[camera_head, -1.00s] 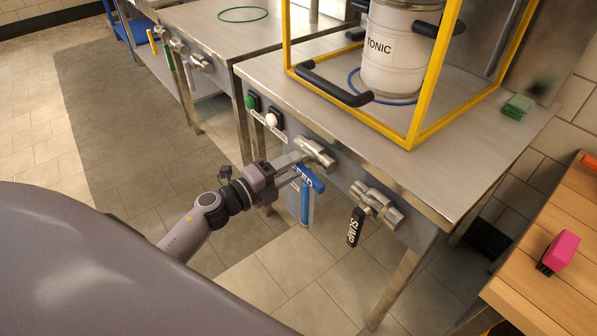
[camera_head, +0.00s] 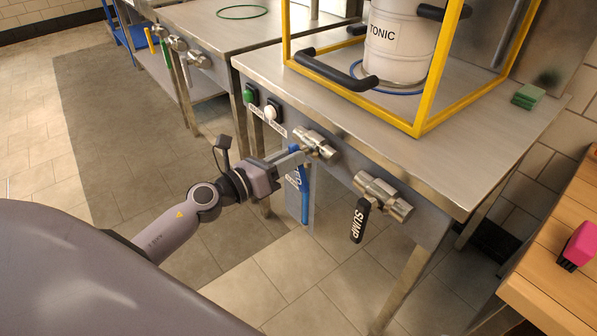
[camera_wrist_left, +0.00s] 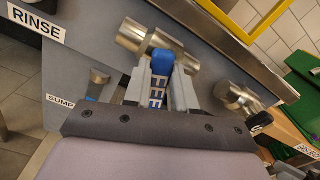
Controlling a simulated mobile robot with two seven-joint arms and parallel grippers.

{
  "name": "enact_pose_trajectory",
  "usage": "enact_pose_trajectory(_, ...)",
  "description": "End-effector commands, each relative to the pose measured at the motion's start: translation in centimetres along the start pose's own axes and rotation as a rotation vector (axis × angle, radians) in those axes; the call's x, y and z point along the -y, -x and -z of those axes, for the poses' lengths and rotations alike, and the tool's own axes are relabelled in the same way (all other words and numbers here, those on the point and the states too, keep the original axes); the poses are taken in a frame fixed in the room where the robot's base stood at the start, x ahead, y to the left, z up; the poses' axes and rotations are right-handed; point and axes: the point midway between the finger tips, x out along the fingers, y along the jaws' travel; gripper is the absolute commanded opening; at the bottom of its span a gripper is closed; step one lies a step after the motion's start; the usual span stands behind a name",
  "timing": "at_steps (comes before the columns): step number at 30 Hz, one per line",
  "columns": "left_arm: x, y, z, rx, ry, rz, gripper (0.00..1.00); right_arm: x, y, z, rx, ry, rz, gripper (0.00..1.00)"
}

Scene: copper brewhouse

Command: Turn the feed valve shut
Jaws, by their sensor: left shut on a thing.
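The feed valve (camera_head: 316,144) is a metal cross-shaped body on the front of the steel table. Its blue lever, lettered FEED, shows in the left wrist view (camera_wrist_left: 160,72) between my fingers, with its blue end near the metal body. My right gripper is not in view.
The sump valve (camera_head: 383,196), with a black hanging lever (camera_head: 359,220), is just to the right. Green and white buttons (camera_head: 270,112) sit to the left. A yellow frame (camera_head: 420,127) around a TONIC keg (camera_head: 394,45) stands on the table. A wooden bench (camera_head: 555,270) is at right.

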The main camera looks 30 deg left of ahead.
Motion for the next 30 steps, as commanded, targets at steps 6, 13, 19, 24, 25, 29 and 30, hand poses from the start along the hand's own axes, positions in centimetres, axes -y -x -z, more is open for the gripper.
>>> enact_pose_trajectory(6, 0.0, 0.0, 0.0, 0.0, -0.282, 0.0, 0.44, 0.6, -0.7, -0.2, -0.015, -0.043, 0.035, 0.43)
enact_pose_trajectory(13, 0.0, 0.0, 0.0, 0.0, -0.275, -0.001, 0.44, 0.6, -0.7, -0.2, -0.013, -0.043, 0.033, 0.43)
enact_pose_trajectory(19, -0.1, 1.2, 0.2, -0.003, -0.273, -0.001, 0.44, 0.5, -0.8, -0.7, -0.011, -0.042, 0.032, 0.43)
enact_pose_trajectory(24, -0.1, 3.3, 0.3, -0.003, -0.272, -0.001, 0.44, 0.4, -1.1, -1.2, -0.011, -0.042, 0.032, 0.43)
enact_pose_trajectory(25, -0.1, 3.7, 0.3, -0.003, -0.272, -0.001, 0.44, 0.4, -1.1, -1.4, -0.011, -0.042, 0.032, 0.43)
enact_pose_trajectory(29, -0.1, 5.1, 0.3, -0.003, -0.272, 0.0, 0.44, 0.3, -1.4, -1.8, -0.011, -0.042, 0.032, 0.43)
enact_pose_trajectory(30, -0.1, 5.5, 0.3, -0.003, -0.271, -0.001, 0.44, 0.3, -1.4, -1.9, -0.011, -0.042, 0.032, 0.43)
